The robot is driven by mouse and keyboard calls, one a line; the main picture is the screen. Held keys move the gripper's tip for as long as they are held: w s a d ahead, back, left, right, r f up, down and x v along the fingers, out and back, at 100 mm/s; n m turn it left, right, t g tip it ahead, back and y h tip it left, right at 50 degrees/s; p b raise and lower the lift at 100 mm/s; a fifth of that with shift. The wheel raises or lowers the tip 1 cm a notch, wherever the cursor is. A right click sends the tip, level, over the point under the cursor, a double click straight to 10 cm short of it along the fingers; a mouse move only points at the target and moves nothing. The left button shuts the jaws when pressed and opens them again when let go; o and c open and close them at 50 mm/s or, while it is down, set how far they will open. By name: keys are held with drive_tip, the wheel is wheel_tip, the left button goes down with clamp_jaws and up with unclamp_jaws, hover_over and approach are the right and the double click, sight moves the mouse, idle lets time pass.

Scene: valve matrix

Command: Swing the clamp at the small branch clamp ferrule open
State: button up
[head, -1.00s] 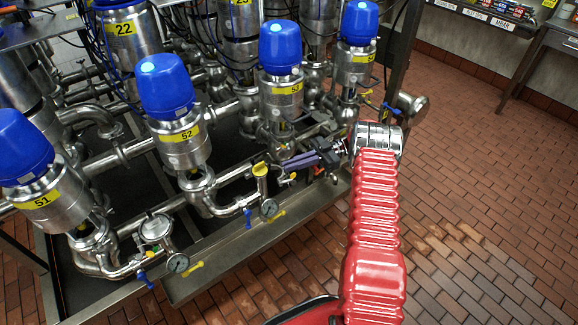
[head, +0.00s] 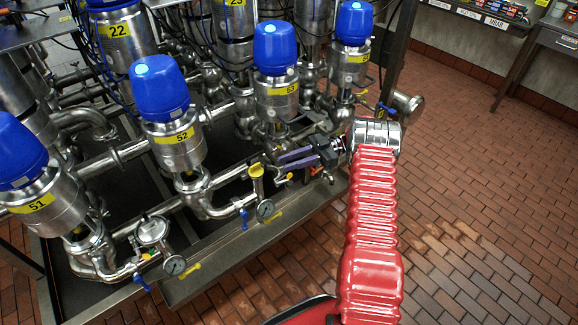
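My gripper (head: 282,161) reaches left from the end of my red-sleeved arm, over the front right of the valve rack. Its two purple fingers show a narrow gap between them, with nothing seen in it. The fingertips are close to the small pipe fittings below valve 53 (head: 276,98). I cannot pick out the small branch clamp ferrule or its clamp for sure; they are too small or partly hidden by the fingers.
Blue-capped valves 52 (head: 172,139) and 51 (head: 41,204) stand to the left. Pressure gauges (head: 265,210) and small blue and yellow handles line the rack's front tray edge (head: 225,257). The brick floor (head: 460,200) on the right is clear.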

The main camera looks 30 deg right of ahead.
wheel_tip(320, 180, up, 8)
drive_tip(key=shift+r, duration=0.25)
drive_tip(key=shift+s+a, duration=0.1)
